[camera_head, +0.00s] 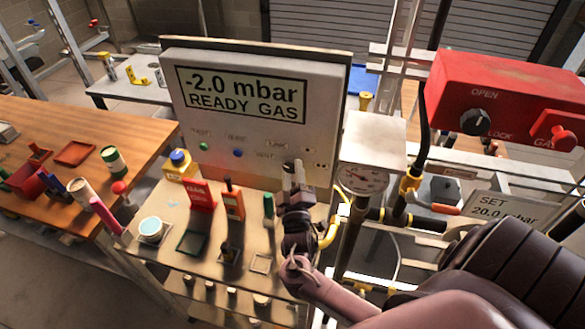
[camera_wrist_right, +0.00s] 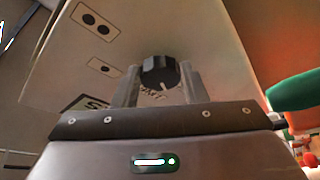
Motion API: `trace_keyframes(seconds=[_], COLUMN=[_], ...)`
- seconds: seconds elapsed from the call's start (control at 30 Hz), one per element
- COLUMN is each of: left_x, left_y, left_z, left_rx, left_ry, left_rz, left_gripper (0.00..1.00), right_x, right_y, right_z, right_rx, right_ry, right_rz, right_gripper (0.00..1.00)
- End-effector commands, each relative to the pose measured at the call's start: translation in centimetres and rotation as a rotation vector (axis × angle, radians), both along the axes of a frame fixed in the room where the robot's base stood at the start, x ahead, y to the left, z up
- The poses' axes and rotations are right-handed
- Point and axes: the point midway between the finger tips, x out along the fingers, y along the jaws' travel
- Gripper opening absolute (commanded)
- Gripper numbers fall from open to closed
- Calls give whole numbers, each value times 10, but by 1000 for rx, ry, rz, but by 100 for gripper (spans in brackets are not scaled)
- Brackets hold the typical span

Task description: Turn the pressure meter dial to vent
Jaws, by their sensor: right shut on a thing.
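The pressure meter (camera_head: 240,110) is a white panel whose display reads "-2.0 mbar READY GAS". Its lower face has a green button (camera_head: 204,146), a blue button (camera_head: 238,153) and small labels, one of them "VENT". My right gripper (camera_head: 293,172) is at the panel's lower right and hides the dial in the head view. In the right wrist view the black dial (camera_wrist_right: 158,71) sits between the two fingers of my right gripper (camera_wrist_right: 159,84), which is shut on it. The dial's white mark points down and slightly right there. My left gripper is out of view.
A red gas box (camera_head: 500,95) with a black OPEN/LOCK knob (camera_head: 475,122) hangs at the right. A round gauge (camera_head: 362,179) is right of my gripper. Bottles and tools, including an orange tool (camera_head: 233,203), stand on the bench below the panel. A wooden table (camera_head: 110,128) is at left.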

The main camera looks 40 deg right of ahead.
Motion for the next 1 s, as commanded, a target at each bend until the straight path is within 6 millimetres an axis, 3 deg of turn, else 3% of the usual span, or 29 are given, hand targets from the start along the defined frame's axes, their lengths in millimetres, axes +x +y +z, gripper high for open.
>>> trace_keyframes(seconds=[0.53,0.57,0.7,1.0], left_x=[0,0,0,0], left_y=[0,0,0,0], left_z=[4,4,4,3], left_rx=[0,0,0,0], left_ry=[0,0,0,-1], left_rz=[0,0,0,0], left_gripper=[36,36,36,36], right_x=[0,0,0,-1], right_y=[0,0,0,1], right_z=[-1,-1,0,-1], right_rx=[-19,-19,-18,-17], right_ry=[22,22,22,21], right_rz=[1,1,1,0], right_gripper=[16,42,60,61])
